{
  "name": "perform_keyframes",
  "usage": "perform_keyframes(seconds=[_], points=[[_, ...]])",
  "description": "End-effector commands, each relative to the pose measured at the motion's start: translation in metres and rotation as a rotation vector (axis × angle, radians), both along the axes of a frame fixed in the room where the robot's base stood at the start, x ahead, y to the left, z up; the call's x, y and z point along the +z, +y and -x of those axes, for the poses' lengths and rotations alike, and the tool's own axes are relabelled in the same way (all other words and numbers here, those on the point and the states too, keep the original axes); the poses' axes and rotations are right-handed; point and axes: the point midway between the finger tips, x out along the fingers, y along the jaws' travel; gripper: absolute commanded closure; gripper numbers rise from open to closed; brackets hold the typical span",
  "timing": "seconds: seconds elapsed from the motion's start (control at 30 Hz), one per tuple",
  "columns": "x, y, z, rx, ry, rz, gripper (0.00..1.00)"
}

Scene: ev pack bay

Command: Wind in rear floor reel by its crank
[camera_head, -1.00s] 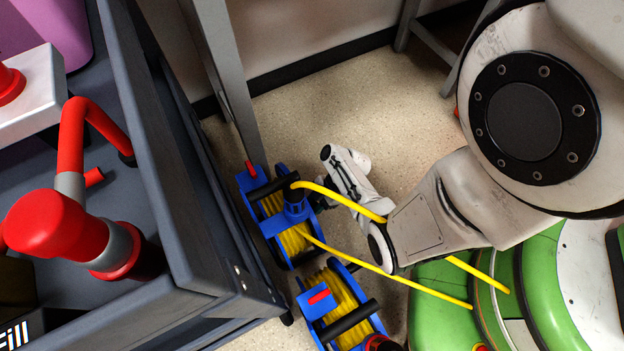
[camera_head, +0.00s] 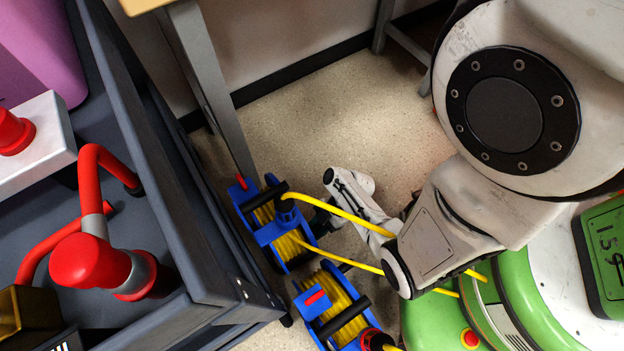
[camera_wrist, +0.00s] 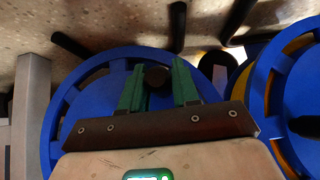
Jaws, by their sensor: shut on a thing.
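The rear floor reel (camera_head: 262,219) stands on the floor beside the workbench, with a blue frame and yellow cable (camera_head: 335,210) wound on it. Cable runs from it to the right, past my arm. My gripper (camera_wrist: 159,86) is at the reel's right side. In the wrist view its green fingers are around a dark round crank knob (camera_wrist: 156,76), in front of the reel's blue disc (camera_wrist: 72,108). The knob looks nearer the left finger. In the head view the knob and fingertips are hard to make out.
A second blue reel (camera_head: 318,294) with yellow cable stands close in front and also shows at the right of the wrist view (camera_wrist: 262,92). A grey workbench (camera_head: 200,265) with red pipework is at left. A grey table leg (camera_head: 213,85) rises behind. Floor behind my arm is clear.

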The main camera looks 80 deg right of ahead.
Motion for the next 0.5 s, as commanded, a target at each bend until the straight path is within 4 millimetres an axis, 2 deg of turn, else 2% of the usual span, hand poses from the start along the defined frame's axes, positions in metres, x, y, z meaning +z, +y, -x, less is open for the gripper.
perform_keyframes(seconds=[0.03, 0.27, 0.5], points=[[0.008, 0.001, 0.000, 0.000, -0.006, 0.003, 0.92], [0.015, 0.006, 0.004, 0.001, -0.007, 0.003, 0.92], [0.043, 0.016, 0.012, 0.001, -0.007, 0.004, 0.92]])
